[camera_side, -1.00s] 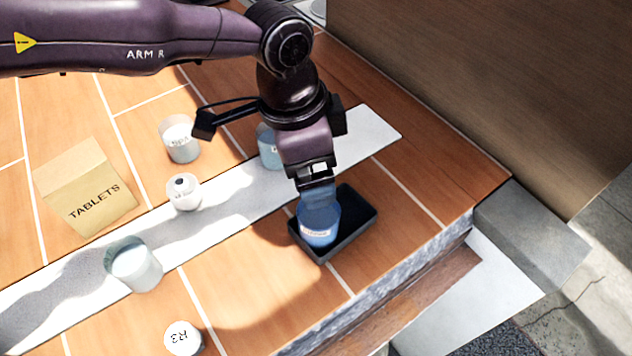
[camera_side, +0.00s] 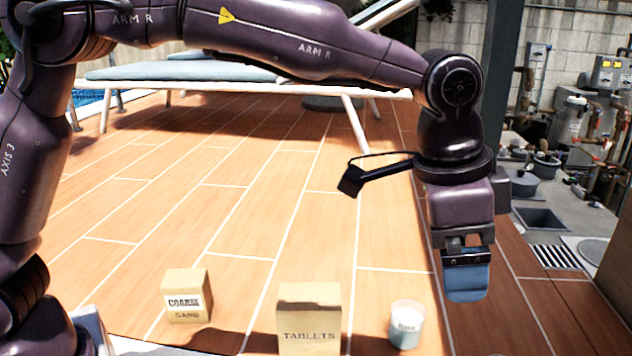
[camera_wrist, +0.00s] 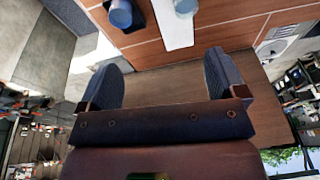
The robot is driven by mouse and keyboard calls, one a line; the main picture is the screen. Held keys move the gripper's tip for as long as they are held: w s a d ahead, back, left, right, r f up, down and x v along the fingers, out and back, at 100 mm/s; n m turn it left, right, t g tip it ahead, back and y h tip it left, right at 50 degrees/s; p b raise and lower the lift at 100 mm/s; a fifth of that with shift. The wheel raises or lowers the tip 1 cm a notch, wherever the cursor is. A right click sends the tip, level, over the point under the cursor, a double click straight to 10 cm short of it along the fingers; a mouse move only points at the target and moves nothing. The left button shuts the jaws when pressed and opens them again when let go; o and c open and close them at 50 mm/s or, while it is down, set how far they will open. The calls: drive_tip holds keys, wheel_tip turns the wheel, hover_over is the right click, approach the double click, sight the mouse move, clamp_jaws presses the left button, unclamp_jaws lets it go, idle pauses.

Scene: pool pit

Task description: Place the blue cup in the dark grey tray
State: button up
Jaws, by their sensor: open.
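The blue cup (camera_wrist: 120,14) shows at the top edge of the wrist view, partly cut off. It sits in the dark grey tray (camera_wrist: 138,14), whose dark rim shows beside it. My gripper (camera_wrist: 165,82) is open, with its two blue-padded fingers wide apart and nothing between them. The cup and tray lie well apart from the fingers. In the side view my gripper (camera_side: 467,284) hangs at the right, raised, with its blue pads pointing down. The cup and tray are outside the side view.
A pale cup (camera_wrist: 185,6) stands on the white strip (camera_wrist: 174,32) near the tray. In the side view, a tablets box (camera_side: 309,320), a coarse sand box (camera_side: 187,298) and a light cup (camera_side: 406,324) stand at the front. A lounger (camera_side: 230,75) is behind.

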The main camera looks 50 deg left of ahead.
drive_tip(key=s+a+r+n+t, duration=0.1)
drive_tip(key=s+a+r+n, duration=0.3)
drive_tip(key=a, duration=0.5)
drive_tip(key=s+a+r+n+t, duration=0.1)
drive_tip(key=s+a+r, duration=0.2)
drive_tip(key=s+a, duration=0.45)
drive_tip(key=s+a+f+n+t+y, duration=0.1)
drive_tip(key=s+a+f+n, duration=0.3)
drive_tip(key=s+a, duration=0.6)
drive_tip(key=shift+f+n+y, duration=0.3)
drive_tip(key=shift+n, duration=0.1)
